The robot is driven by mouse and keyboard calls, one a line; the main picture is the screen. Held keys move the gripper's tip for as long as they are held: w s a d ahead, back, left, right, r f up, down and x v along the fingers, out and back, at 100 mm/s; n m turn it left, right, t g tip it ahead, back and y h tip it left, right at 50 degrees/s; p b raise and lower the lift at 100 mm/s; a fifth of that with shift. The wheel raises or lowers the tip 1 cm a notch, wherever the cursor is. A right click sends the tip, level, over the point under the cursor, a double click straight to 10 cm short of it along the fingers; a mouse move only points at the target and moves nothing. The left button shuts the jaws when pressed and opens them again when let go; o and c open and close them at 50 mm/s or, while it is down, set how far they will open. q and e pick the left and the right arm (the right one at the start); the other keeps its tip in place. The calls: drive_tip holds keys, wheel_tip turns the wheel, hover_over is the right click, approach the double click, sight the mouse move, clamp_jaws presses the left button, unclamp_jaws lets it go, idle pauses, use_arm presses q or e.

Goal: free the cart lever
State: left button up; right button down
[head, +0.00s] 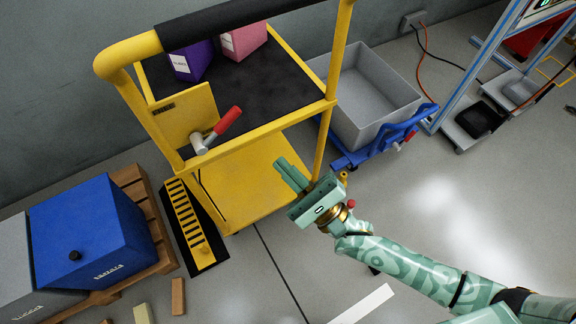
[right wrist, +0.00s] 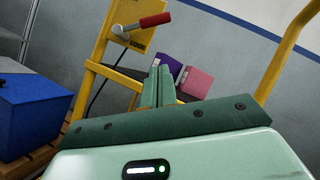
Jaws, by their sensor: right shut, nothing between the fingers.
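The yellow cart (head: 330,105) stands at the centre of the head view, with a black-wrapped push bar. Its lever has a red grip (head: 228,120) and a grey hub, mounted on a yellow plate (head: 184,117) at the cart's near side. The lever slants up to the right. It also shows in the right wrist view (right wrist: 154,20), at the top. My right gripper (head: 283,172) is shut and empty, in front of the cart and below and right of the lever, apart from it. In the right wrist view its fingers (right wrist: 158,83) lie together. My left gripper is not in view.
Purple (head: 192,62) and pink (head: 243,41) boxes sit on the cart's dark top deck. A grey bin (head: 372,95) on a blue frame stands right of it. A blue box (head: 90,230) on a wooden pallet stands left. Open floor lies right.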

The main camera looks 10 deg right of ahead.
sight(219, 128)
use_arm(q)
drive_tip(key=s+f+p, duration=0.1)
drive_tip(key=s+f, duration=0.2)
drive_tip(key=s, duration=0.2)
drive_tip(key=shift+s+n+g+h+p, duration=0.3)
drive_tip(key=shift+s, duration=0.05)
use_arm(e)
drive_tip(key=w+a+r, duration=0.4)
drive_tip(key=a+r, duration=0.2)
drive_tip(key=shift+w+r, duration=0.15)
drive_tip(key=shift+w, duration=0.2)
